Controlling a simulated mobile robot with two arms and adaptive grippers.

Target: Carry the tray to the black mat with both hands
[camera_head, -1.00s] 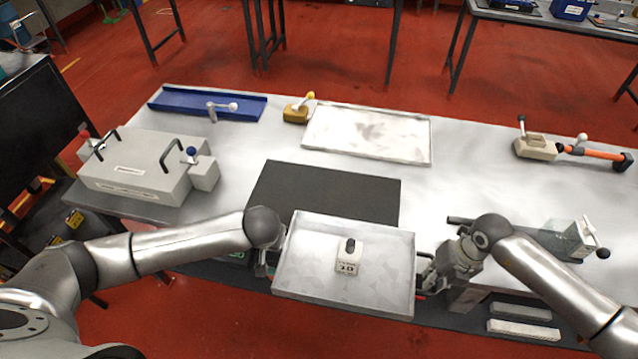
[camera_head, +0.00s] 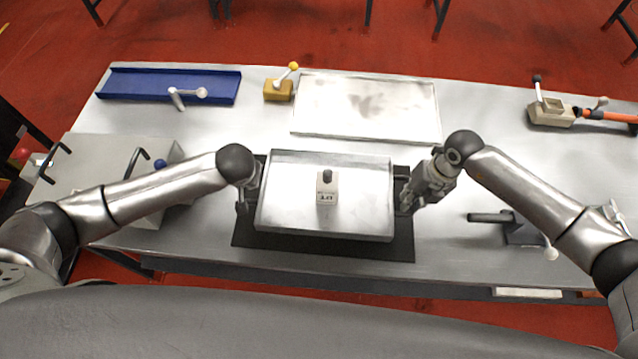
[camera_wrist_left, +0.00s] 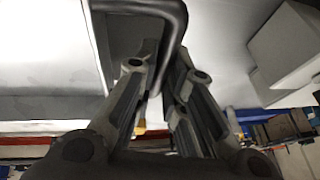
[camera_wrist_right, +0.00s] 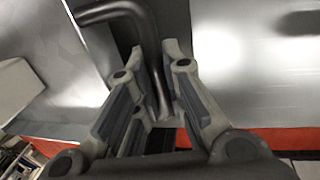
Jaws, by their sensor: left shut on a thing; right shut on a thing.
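The silver tray (camera_head: 285,212) is over the black mat (camera_head: 320,248) in the head view and hides most of it. A small white block with a dark knob (camera_head: 327,190) stands in the tray. My left gripper (camera_head: 246,203) is shut on the tray's left handle, a dark bar that shows in the left wrist view (camera_wrist_left: 178,22). My right gripper (camera_head: 408,203) is shut on the right handle, which shows in the right wrist view (camera_wrist_right: 150,45). The tray looks about level. I cannot tell whether its underside touches the mat.
A blue channel (camera_head: 170,84) and a pale flat tray (camera_head: 366,108) lie at the back with a yellow clamp (camera_head: 280,88) between them. A grey case (camera_head: 90,165) stands at the left. A clamp with an orange bar (camera_head: 560,112) is at the back right.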

